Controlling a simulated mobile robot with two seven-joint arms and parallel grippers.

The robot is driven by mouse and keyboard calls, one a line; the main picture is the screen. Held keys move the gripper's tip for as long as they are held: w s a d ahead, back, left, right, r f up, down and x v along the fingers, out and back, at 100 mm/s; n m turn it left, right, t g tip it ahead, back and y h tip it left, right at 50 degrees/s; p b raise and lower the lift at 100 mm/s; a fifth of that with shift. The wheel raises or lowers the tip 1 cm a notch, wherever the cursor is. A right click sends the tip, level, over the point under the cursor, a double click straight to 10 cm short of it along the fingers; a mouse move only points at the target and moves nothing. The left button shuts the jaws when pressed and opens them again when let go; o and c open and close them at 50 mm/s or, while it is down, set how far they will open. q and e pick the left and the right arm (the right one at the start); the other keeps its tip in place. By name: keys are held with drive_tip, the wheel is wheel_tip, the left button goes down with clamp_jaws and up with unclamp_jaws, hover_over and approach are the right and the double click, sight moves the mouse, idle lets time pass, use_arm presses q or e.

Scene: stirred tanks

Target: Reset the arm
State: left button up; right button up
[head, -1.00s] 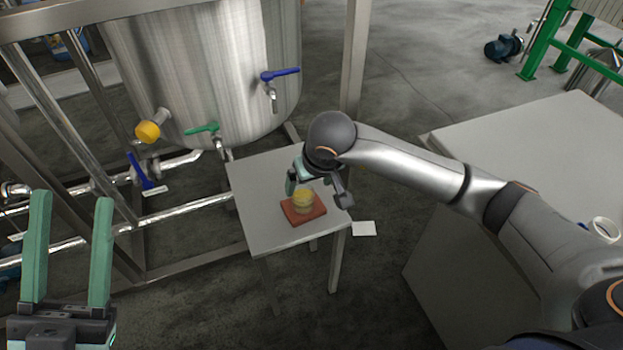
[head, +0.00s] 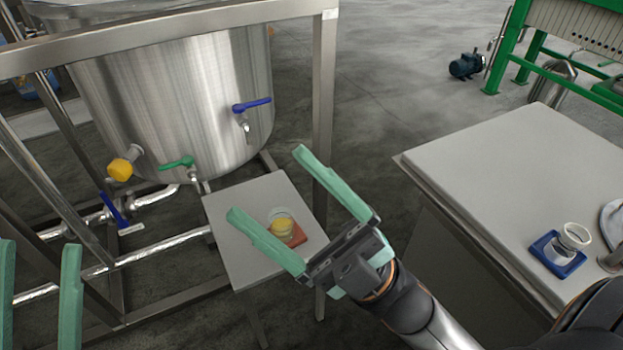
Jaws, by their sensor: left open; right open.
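My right gripper (head: 270,202) is open and empty. It is raised in front of the small side table (head: 230,221), its two green fingers spread and pointing up and left. My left gripper (head: 38,290) is open at the lower left edge, partly cut off by the frame, with nothing visible between its fingers. I cannot judge exactly how far the fingers are from the cup.
A steel tank (head: 175,95) with blue and green valve handles stands in a metal frame (head: 323,90) behind the small table. At right, a large grey table (head: 500,160) holds a blue tray (head: 545,246) with a clear glass (head: 571,240). Floor between the tables is free.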

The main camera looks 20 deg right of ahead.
drive_tip(key=d+m+t+h, duration=0.1)
drive_tip(key=m+h, duration=0.1)
drive_tip(key=m, duration=0.1)
drive_tip(key=d+m+t+h, duration=0.1)
drive_tip(key=m+t+h, duration=0.1)
drive_tip(key=m, duration=0.1)
drive_tip(key=w+d+m+t+h, duration=0.1)
drive_tip(key=m+h, duration=0.1)
drive_tip(key=m, duration=0.1)
drive_tip(key=shift+w+d+f+t, duration=0.1)
drive_tip(key=shift+d+f+t, duration=0.15)
drive_tip(key=shift+t, duration=0.15)
